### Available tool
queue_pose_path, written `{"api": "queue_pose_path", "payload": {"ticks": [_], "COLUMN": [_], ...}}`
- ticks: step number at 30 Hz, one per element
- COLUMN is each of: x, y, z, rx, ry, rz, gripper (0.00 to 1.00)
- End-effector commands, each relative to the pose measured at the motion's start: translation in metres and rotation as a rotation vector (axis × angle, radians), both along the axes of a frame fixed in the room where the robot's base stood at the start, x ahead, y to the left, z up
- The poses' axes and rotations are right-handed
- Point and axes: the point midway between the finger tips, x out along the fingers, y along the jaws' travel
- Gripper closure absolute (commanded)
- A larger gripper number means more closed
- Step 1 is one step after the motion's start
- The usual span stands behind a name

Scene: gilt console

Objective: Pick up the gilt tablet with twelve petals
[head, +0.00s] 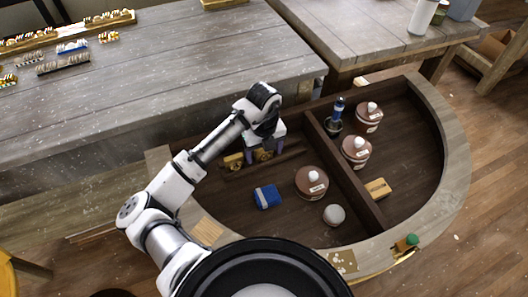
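My gripper (265,147) points down into the left compartment of the curved console, near its back wall. Its fingers look apart, with a small gilt piece (263,155) low between them. I cannot tell whether the fingers touch it. Another gilt piece (234,160) sits just left of the gripper, along a dark wooden strip. Petals are too small to count on either piece, so I cannot tell which is the twelve-petal tablet. The gripper and wrist partly hide this spot.
The console's curved rim (455,150) surrounds two compartments split by a divider (345,170). A blue block (267,196), a brown lidded jar (311,182) and a grey ball (334,215) stand in the left one. A yellow block (378,188) lies in the right one.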

Motion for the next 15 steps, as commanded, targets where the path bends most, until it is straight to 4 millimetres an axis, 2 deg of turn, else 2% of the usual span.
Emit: {"api": "queue_pose_path", "payload": {"ticks": [2, 10, 15], "x": [0.0000, 0.0000, 0.0000], "y": [0.0000, -0.0001, -0.0001], "z": [0.0002, 0.0004, 0.0006], "rx": [0.000, 0.000, 0.000], "ry": [0.000, 0.000, 0.000], "rz": [0.000, 0.000, 0.000], "gripper": [0.35, 0.71, 0.72]}}
